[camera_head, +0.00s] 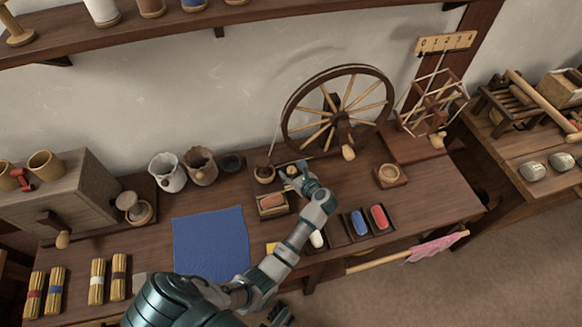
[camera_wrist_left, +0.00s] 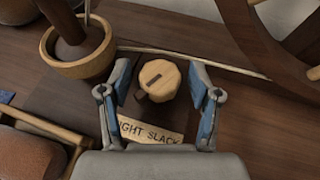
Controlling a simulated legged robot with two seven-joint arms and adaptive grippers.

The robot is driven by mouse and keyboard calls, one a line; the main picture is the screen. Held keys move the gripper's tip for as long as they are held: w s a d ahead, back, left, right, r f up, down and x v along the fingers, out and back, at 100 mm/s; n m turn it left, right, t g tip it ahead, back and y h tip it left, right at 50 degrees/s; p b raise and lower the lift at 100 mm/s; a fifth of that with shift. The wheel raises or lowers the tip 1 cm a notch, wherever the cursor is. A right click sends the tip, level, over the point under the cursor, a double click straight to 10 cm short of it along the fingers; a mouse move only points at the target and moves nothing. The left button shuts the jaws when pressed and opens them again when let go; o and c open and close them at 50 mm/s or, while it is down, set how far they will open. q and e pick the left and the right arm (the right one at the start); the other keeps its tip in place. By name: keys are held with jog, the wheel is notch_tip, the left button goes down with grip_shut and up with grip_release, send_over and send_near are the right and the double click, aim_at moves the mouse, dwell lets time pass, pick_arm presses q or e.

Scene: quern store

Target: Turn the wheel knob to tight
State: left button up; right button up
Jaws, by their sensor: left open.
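The wheel knob (camera_wrist_left: 160,80) is a pale, faceted wooden knob on a dark board by the spinning wheel (camera_head: 339,110). A dark slot on its top slants toward the lower left. A label (camera_wrist_left: 150,132) below it reads "IGHT SLACK", its first letter hidden by my finger. My left gripper (camera_wrist_left: 160,98) is open, with one blue-padded finger on each side of the knob and gaps visible. In the head view, my left gripper (camera_head: 297,176) hides part of the knob. A dark finger-like part (camera_head: 279,316) at the bottom edge may be my right gripper; its opening is unclear.
A wooden cup with a stick (camera_wrist_left: 78,45) stands close left of my left gripper. A tray with a brown block (camera_head: 271,203) lies beside it. A blue cloth (camera_head: 210,243) covers the table's middle left.

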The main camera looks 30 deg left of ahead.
pick_arm(q)
jog(key=shift+a, duration=0.15)
jog(key=shift+d, duration=0.2)
jog(key=shift+d+r, duration=0.25)
jog(key=shift+d, duration=0.05)
jog(key=c, duration=1.1)
jog(key=shift+a, duration=0.1)
jog(key=shift+a, duration=0.15)
jog(key=o, duration=0.9)
jog(key=shift+o, duration=1)
jog(key=shift+w+f, duration=0.1)
jog(key=shift+f, duration=0.05)
jog(key=v, duration=1.2)
